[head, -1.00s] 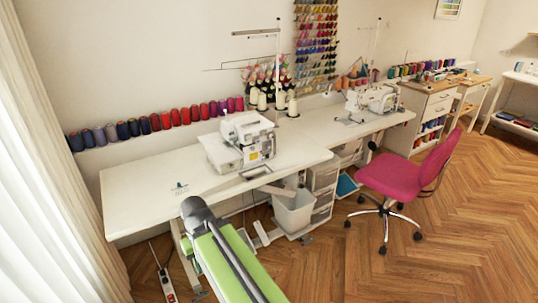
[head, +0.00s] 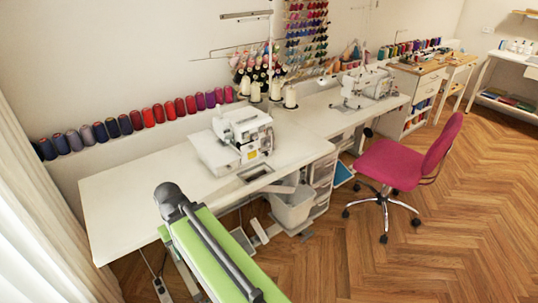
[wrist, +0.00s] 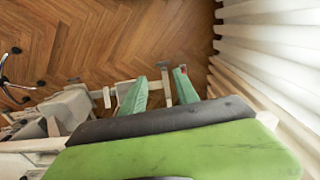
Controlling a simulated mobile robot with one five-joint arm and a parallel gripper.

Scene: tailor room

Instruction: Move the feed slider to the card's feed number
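A white sewing machine (head: 242,136) stands on the near white table (head: 130,190), with thread cones (head: 255,92) behind it. A second white machine (head: 366,84) stands farther right. The feed slider and its number are too small to make out on either machine. No card is recognisable. My green arm with its dark end reaches over the table's front edge, left of the near machine; my gripper's fingers are not visible there. In the wrist view my gripper (wrist: 160,91) shows two green fingers spread apart, with nothing held between them, above the floor.
A pink chair (head: 408,165) stands on the wooden floor at the right. A white bin (head: 293,207) and drawers are under the table. A row of thread spools (head: 135,121) lines the wall. A white curtain (head: 40,215) hangs at the left. Floor right of the chair is clear.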

